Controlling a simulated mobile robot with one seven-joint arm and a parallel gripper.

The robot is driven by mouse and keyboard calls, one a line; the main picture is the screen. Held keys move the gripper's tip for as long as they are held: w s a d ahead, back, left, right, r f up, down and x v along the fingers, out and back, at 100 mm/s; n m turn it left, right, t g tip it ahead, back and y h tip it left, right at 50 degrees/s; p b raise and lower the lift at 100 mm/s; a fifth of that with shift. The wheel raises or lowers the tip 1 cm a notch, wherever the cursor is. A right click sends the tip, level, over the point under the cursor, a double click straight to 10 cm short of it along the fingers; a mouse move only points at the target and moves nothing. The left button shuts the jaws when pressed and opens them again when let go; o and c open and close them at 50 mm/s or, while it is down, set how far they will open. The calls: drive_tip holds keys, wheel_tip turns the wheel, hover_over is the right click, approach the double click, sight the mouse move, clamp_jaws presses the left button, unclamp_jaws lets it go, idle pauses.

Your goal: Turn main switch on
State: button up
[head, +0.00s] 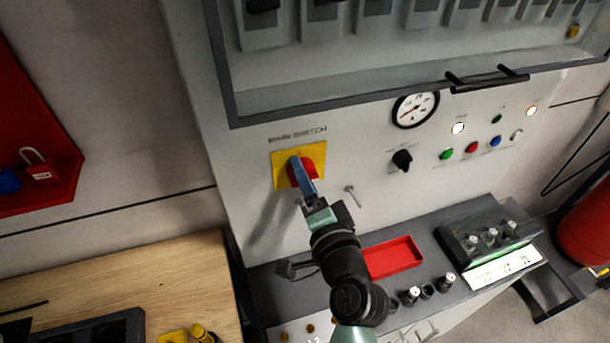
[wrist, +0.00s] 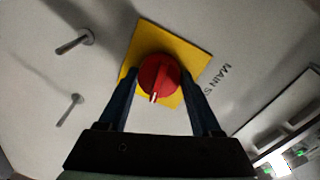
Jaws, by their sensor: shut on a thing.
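The main switch is a red round knob (head: 309,172) on a yellow square plate (head: 284,158), under the label "MAIN SWITCH" on the grey panel. In the wrist view the red knob (wrist: 158,76) sits between my two blue fingers, with a white mark at its lower edge; the yellow plate (wrist: 150,34) shows around it. My gripper (head: 297,163) reaches up to the panel and is shut on the knob. It also shows in the wrist view (wrist: 160,82). In the head view the fingers hide part of the knob.
A metal peg (head: 353,195) sticks out right of the switch. A black selector knob (head: 402,160), a gauge (head: 415,110) and coloured buttons (head: 471,147) are further right. A red tray (head: 394,258) lies on the ledge below. A wooden bench (head: 160,285) stands at lower left.

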drive_tip(key=shift+m, duration=0.7)
drive_tip(key=o, duration=1.4)
drive_tip(key=shift+s+d, duration=0.1)
drive_tip(key=b+v, duration=0.4)
drive_tip(key=v, duration=0.8)
drive_tip(key=shift+s+d, duration=0.2)
drive_tip(key=shift+s, duration=0.2)
